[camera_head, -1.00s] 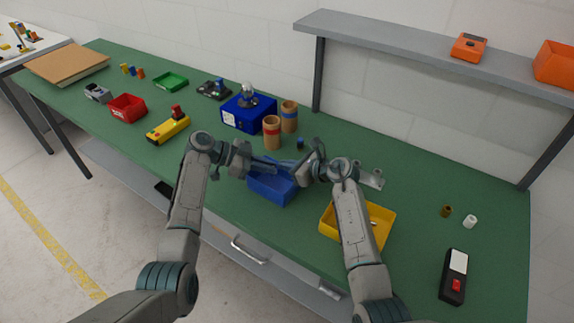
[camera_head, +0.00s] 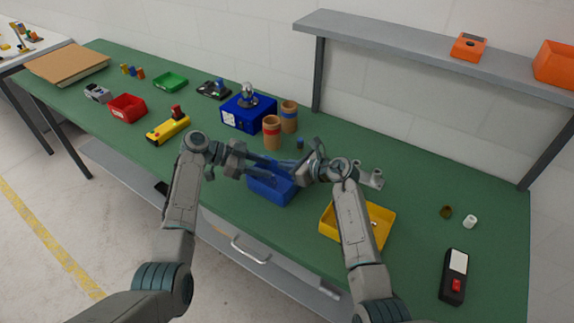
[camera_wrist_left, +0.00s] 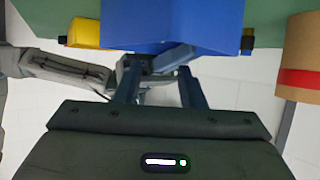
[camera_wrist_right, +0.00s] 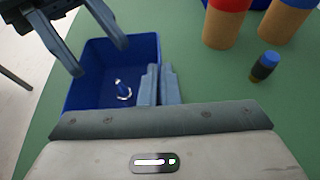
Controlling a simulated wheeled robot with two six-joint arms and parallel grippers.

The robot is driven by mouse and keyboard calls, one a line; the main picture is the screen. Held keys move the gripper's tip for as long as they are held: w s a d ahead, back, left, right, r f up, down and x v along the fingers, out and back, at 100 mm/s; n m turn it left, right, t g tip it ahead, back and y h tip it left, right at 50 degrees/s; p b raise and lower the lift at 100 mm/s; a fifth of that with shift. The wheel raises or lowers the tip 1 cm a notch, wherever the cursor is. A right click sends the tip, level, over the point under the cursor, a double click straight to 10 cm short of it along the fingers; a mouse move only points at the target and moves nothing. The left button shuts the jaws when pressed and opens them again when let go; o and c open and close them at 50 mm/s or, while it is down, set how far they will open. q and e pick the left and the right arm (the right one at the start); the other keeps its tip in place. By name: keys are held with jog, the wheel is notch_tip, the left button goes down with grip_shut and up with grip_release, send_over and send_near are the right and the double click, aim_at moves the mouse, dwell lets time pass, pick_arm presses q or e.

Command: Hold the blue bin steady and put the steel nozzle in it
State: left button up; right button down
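The blue bin (camera_head: 270,190) stands on the green table near its front edge; it also shows in the right wrist view (camera_wrist_right: 88,55). A small shiny piece that looks like the steel nozzle (camera_wrist_right: 123,90) lies on the bin's floor. My right gripper (camera_wrist_right: 159,82) has its fingers close together, one on each side of the bin's wall, pinching it. My left gripper (camera_wrist_left: 160,70) has its fingers spread and empty, above the bin's opposite side. In the head view, the arms and fingers hide part of the bin.
A yellow bin (camera_head: 329,222) holding a small piece stands to the right. Two cardboard tubes (camera_head: 272,132) and a blue box (camera_head: 240,116) stand behind the blue bin. A black device (camera_head: 453,278) lies at the right. The table's right middle is mostly clear.

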pick_arm(q)
jog(key=v, duration=1)
jog(key=shift+a, duration=0.25)
jog(key=shift+r, duration=0.1)
pick_arm(e)
jog(key=c, duration=1.6)
grip_release()
jog(key=v, duration=1.2)
pick_arm(q)
jog(key=shift+d, duration=0.1)
